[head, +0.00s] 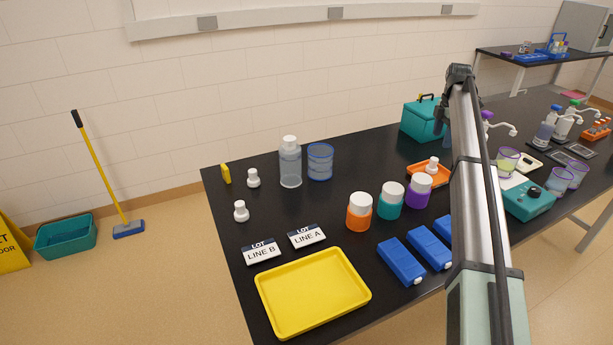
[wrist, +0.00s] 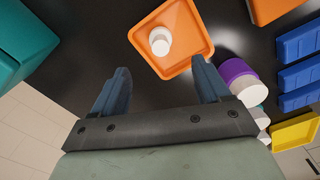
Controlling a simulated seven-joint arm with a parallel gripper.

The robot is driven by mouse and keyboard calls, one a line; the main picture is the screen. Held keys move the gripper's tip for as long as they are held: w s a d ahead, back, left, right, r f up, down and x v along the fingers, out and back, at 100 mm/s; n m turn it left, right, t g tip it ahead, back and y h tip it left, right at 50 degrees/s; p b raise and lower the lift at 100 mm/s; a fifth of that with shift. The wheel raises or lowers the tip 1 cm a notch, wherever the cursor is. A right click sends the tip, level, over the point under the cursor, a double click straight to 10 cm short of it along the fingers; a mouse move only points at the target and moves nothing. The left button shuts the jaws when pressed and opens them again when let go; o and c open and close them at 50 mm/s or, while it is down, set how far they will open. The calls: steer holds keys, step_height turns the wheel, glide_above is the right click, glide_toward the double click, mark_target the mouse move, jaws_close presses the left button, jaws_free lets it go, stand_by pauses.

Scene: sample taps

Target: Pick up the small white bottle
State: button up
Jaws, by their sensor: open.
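A small white bottle (head: 432,166) stands on a small orange tray (head: 418,179) at the right of the bench, just left of my arm. In the wrist view the white bottle (wrist: 160,41) is on the orange tray (wrist: 187,58), ahead of my gripper. My gripper (wrist: 161,70) is open, with nothing between its two blue-grey fingers. The bottle lies beyond the fingertips, roughly centred between them, and apart from them. Two similar small white bottles (head: 253,178) (head: 241,211) stand on the left of the bench. My arm hides part of the bench in the head view.
Jars with white lids, orange (head: 359,216), teal (head: 391,205) and purple (head: 418,194), stand in front of the orange tray. The purple jar (wrist: 237,70) is close to my right finger. A teal box (head: 423,119) stands behind. Blue cases (head: 401,262) and a yellow tray (head: 313,293) lie in front.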

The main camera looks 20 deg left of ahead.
steer(key=shift+r, duration=0.1)
step_height(320, 180, up, 5)
steer(key=s+a+m, duration=0.1)
steer(key=s+a, duration=0.4)
steer(key=a, duration=0.5)
steer(key=s+a+m, duration=0.1)
steer(key=s+a, duration=0.4)
steer(key=a, duration=0.4)
steer(key=s+a+m, duration=0.1)
steer(key=s+a, duration=0.4)
steer(key=a, duration=0.5)
steer(key=m, duration=0.3)
glide_above(240, 203)
steer(key=f, duration=1.2)
steer(key=shift+s+f, duration=0.3)
steer(key=shift+f, duration=0.1)
steer(key=shift+w+d+f, duration=0.1)
steer(key=shift+f, duration=1.25)
steer(key=shift+w+f, duration=0.1)
steer(key=shift+f, duration=1.2)
